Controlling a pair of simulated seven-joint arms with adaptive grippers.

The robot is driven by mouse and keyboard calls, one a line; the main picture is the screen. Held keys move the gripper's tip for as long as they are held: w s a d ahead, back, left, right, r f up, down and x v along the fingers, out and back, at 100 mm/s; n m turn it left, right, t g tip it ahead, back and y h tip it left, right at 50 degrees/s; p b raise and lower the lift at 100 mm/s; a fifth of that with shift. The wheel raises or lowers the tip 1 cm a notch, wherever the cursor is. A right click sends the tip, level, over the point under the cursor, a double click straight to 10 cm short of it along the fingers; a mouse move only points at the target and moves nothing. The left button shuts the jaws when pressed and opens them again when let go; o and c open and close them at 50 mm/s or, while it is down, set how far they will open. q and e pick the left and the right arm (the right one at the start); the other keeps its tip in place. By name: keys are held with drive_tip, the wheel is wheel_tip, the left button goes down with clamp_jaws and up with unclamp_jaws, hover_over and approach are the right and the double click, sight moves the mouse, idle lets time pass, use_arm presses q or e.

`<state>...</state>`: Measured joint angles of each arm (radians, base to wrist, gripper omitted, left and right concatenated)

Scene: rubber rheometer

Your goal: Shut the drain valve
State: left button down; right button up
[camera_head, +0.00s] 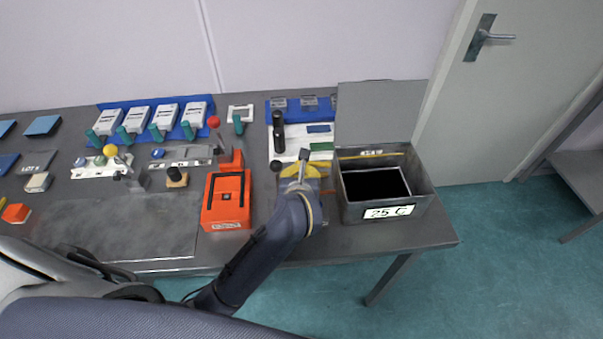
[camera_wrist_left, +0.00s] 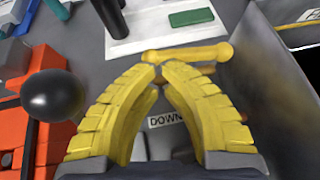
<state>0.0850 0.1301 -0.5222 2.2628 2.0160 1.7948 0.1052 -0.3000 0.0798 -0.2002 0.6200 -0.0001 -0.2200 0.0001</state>
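A yellow bar-shaped lever with a rounded knob at its right end (camera_wrist_left: 192,54) lies across the upper middle of the left wrist view. It looks like the drain valve handle, but no label names it. My left gripper (camera_wrist_left: 158,70) has yellow ribbed fingers whose tips meet just at the lever's left part. Whether they touch it I cannot tell. A white DOWN label (camera_wrist_left: 166,119) shows between the fingers. In the head view my left gripper (camera_head: 301,172) is over the table's right part and hides most of the valve area. My right gripper is not in view.
A black ball knob (camera_wrist_left: 52,95) stands close left of the fingers, by an orange-red device (camera_head: 227,216). An open metal box marked 25 C (camera_head: 414,211) stands close on the right. A white panel with black posts (camera_head: 290,140) is behind. The table's front left (camera_head: 130,238) is clear.

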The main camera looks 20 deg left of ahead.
use_arm(q)
drive_tip(key=shift+d, duration=0.1)
drive_tip(key=shift+s+d, duration=0.25)
drive_tip(key=shift+d, duration=0.4)
drive_tip(key=shift+s+d+r, duration=0.15)
drive_tip(key=shift+s, duration=0.1)
drive_tip(key=v, duration=0.9)
drive_tip(key=shift+s+r, duration=0.15)
drive_tip(key=shift+s, duration=0.05)
